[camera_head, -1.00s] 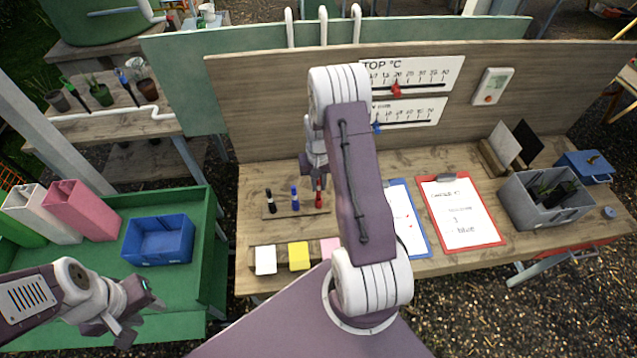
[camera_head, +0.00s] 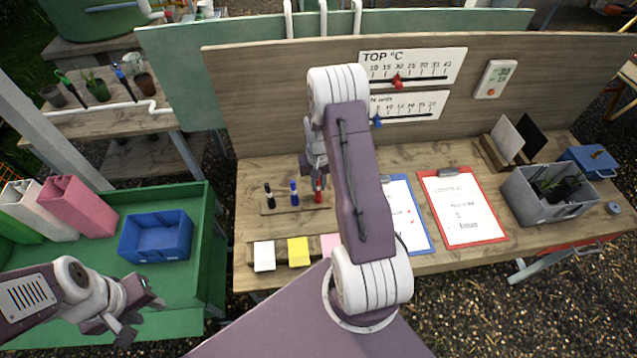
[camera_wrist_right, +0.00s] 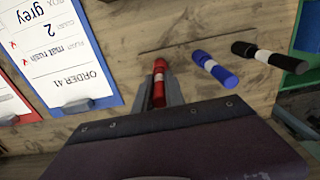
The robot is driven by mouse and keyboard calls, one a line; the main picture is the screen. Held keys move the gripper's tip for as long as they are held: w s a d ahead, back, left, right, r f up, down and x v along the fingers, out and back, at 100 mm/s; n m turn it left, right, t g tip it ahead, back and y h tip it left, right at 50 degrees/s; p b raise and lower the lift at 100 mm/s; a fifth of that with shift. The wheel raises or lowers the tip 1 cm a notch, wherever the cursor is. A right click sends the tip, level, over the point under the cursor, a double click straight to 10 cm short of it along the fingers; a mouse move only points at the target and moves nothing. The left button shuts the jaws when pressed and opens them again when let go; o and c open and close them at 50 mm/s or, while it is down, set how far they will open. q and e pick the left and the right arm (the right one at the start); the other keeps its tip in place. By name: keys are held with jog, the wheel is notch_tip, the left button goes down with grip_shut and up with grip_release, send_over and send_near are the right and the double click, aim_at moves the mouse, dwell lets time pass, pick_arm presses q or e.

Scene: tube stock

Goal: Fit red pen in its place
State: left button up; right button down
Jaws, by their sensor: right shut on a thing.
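The red pen (camera_head: 319,192) is at the right end of a wooden pen strip (camera_head: 278,210), in line with the blue pen (camera_head: 294,190) and the black pen (camera_head: 269,195). My right gripper (camera_head: 317,183) reaches down over the red pen and partly hides it. In the right wrist view the red pen (camera_wrist_right: 159,72) stands between the fingers of the right gripper (camera_wrist_right: 165,95), which are shut on it. Whether its lower end is seated cannot be seen. My left gripper (camera_head: 142,318) is open and empty at the lower left, away from the pens.
Clipboards, blue (camera_head: 422,238) and red (camera_head: 462,208), lie right of my right arm. White (camera_head: 263,257), yellow (camera_head: 298,252) and pink cards line the front edge. A grey bin (camera_head: 549,196) stands at the right. A blue bin (camera_head: 156,238) sits on the green bench.

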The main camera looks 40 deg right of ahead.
jog(key=shift+f, duration=0.45)
jog(key=c, duration=1.3)
grip_release()
notch_tip(320, 180, up, 9)
jog(key=shift+r+b, duration=0.1)
jog(key=shift+b, duration=1.05)
